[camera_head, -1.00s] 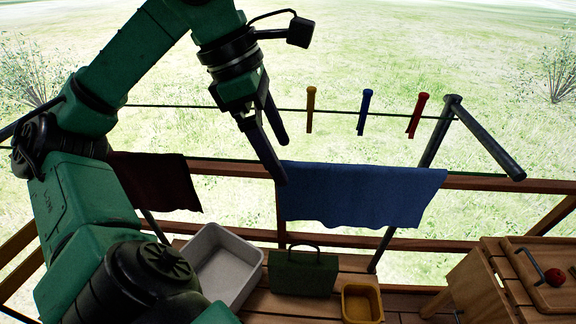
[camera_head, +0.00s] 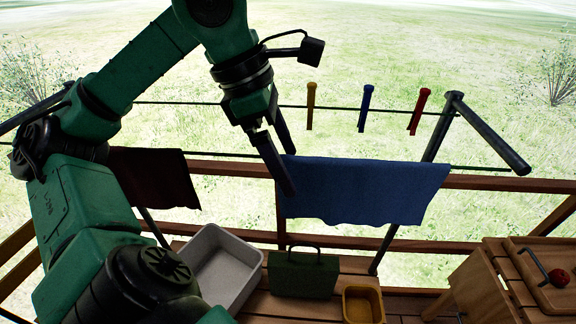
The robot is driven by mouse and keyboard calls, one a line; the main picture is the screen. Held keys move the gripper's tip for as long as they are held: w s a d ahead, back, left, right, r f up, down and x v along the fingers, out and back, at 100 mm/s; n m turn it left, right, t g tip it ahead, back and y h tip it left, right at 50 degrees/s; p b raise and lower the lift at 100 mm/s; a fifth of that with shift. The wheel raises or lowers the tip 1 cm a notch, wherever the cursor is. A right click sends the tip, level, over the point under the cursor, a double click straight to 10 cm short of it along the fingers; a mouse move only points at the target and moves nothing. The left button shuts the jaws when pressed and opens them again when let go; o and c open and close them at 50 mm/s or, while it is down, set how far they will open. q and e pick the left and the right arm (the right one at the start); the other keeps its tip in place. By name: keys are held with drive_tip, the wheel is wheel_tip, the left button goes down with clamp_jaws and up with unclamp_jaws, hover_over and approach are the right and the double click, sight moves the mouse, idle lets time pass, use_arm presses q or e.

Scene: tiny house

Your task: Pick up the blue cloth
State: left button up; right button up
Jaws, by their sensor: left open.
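The blue cloth (camera_head: 365,190) hangs over the lower line of the drying rack, in front of the wooden railing. My left gripper (camera_head: 290,173) comes down from the upper left. Its two fingers are apart, with the tips at the cloth's upper left corner. One finger overlaps the cloth's left edge in the picture, and the other ends near its top edge. I cannot tell whether either finger touches the cloth. My right gripper is not in view.
A dark red cloth (camera_head: 155,178) hangs at left, partly behind my arm. Yellow (camera_head: 311,105), blue (camera_head: 366,108) and red (camera_head: 419,111) pegs hang on the upper line. Below are a white basin (camera_head: 224,262), a green box (camera_head: 303,274), a yellow tub (camera_head: 362,304) and a wooden table (camera_head: 490,285).

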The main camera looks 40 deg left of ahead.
use_arm(q)
drive_tip(key=shift+w+d+f, duration=0.1)
drive_tip(key=shift+w+f, duration=0.1)
drive_tip(key=shift+f, duration=0.35)
drive_tip(key=c, duration=1.5)
drive_tip(key=shift+w+f, duration=0.1)
drive_tip(key=shift+w, duration=0.1)
clamp_jaws()
wheel_tip(320, 180, up, 12)
drive_tip(key=p, duration=0.8)
drive_tip(key=shift+s, duration=0.2)
